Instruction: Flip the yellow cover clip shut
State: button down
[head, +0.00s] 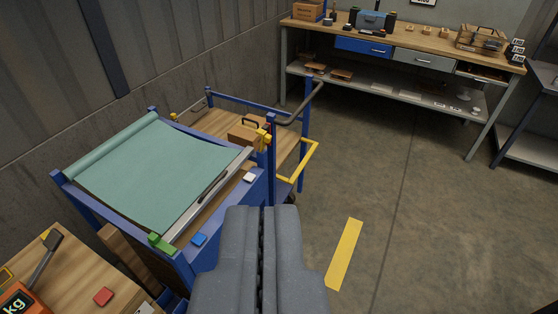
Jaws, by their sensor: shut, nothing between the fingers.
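My gripper (262,212) is shut and empty, its two grey fingers side by side at the bottom middle. A small yellow clip (265,136) is at the far end of the metal bar (207,191), beside a blue post. It looks tilted up, but it is small and I cannot tell its exact angle. The bar lies along the right edge of a green sheet cover (158,165) on a blue frame. A green clip (160,243) is at the bar's near end. My fingertips are apart from the yellow clip, which appears beyond them.
A yellow bent rail (300,168) juts right from the blue cart. A wooden box with a dark handle (247,133) is behind the yellow clip. A workbench (410,42) stands at the back. The floor (420,200) to the right is clear.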

aim_at(266, 138)
jog(key=k, duration=0.8)
jog(key=z, duration=0.35)
jog(key=i, duration=2.25)
jog(key=u, duration=0.55)
